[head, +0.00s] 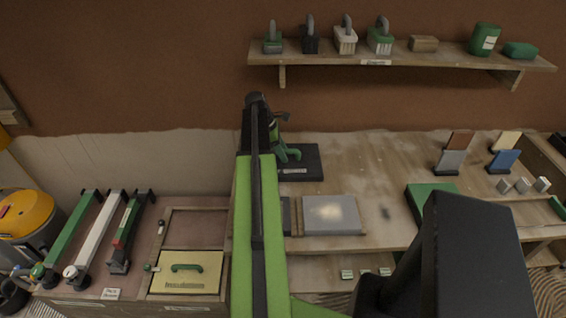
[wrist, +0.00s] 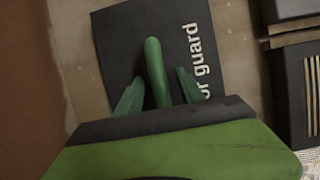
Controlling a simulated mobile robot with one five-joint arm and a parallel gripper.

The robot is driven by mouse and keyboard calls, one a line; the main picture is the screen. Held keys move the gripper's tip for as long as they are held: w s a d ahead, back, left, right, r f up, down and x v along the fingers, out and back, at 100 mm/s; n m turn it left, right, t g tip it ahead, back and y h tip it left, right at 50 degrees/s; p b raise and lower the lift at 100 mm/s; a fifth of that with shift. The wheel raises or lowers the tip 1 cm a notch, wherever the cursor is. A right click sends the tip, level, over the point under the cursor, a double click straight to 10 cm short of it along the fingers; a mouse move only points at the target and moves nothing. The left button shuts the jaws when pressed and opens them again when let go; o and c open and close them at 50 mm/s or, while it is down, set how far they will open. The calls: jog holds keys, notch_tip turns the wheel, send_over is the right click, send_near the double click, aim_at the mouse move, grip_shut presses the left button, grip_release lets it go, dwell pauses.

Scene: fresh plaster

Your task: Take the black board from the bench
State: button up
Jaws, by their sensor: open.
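The black board (head: 313,162) lies flat at the back left of the bench (head: 370,160), partly hidden by my arm in the head view. In the wrist view the black board (wrist: 120,40) carries white lettering of which "or guard" shows. A green handle (wrist: 154,65) stands up from it. My gripper (wrist: 160,76) is open, with one green finger on each side of the handle. I see a gap on both sides and no clear contact. In the head view my gripper (head: 282,148) is over the board's left part.
A dark ribbed block (wrist: 292,100) lies right of the board. A grey plate (head: 333,214) lies nearer on the bench. A wall shelf (head: 400,59) with several brushes is above. A lower left table (head: 190,232) holds a yellow board (head: 187,285) and long tools.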

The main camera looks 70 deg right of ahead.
jog(key=shift+f, duration=0.1)
jog(key=shift+c, duration=0.2)
grip_shut()
dwell(1.4)
